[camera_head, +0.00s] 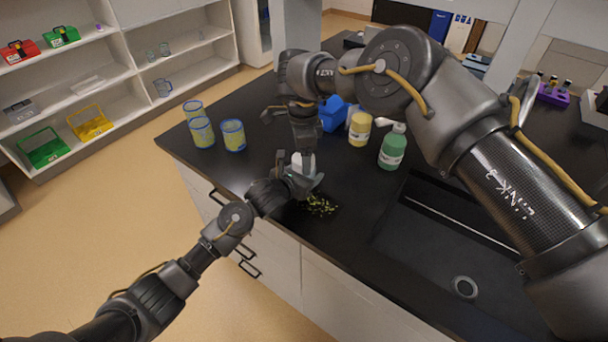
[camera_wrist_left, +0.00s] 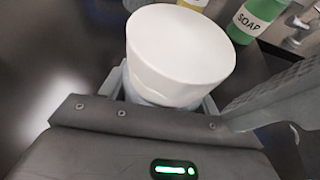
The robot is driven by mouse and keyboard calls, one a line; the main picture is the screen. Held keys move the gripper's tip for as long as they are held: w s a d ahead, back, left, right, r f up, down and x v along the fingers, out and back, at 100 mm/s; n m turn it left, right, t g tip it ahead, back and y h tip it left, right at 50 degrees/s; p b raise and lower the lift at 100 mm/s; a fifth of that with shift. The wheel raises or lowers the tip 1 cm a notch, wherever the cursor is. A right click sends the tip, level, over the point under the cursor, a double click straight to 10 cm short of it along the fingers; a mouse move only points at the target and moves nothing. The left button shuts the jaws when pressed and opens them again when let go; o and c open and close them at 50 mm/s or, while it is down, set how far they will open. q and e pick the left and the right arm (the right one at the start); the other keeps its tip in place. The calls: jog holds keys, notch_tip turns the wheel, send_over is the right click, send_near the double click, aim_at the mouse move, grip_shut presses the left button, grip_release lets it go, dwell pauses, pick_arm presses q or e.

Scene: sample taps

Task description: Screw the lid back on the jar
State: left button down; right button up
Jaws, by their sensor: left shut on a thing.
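A white round lid (camera_wrist_left: 181,45) sits on top of the jar (camera_wrist_left: 150,97) in the left wrist view, and no gap between them is clear. In the head view the white lid (camera_head: 303,162) shows near the counter's front edge, partly hidden by my grippers. My left gripper (camera_head: 290,184) is shut on the jar, below the lid. My right gripper (camera_head: 298,158) hangs down from above, right at the lid; its fingertips are too small and covered to tell their opening. A grey part stands beside the lid at the right of the left wrist view.
Green bits (camera_head: 318,205) lie on the black counter (camera_head: 345,190) in front. Several blue-rimmed yellow cups (camera_head: 203,132) stand left. A yellow-labelled bottle (camera_head: 359,128), a green soap bottle (camera_head: 392,150) and a blue object (camera_head: 332,115) stand behind right. A sink (camera_head: 440,235) lies right.

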jog(key=shift+f, duration=0.1)
jog(key=shift+c, duration=0.4)
jog(key=c, duration=1)
jog(key=m, duration=0.3)
jog(key=o, duration=1.1)
jog(key=shift+c, duration=0.2)
jog(key=shift+r, duration=2.3)
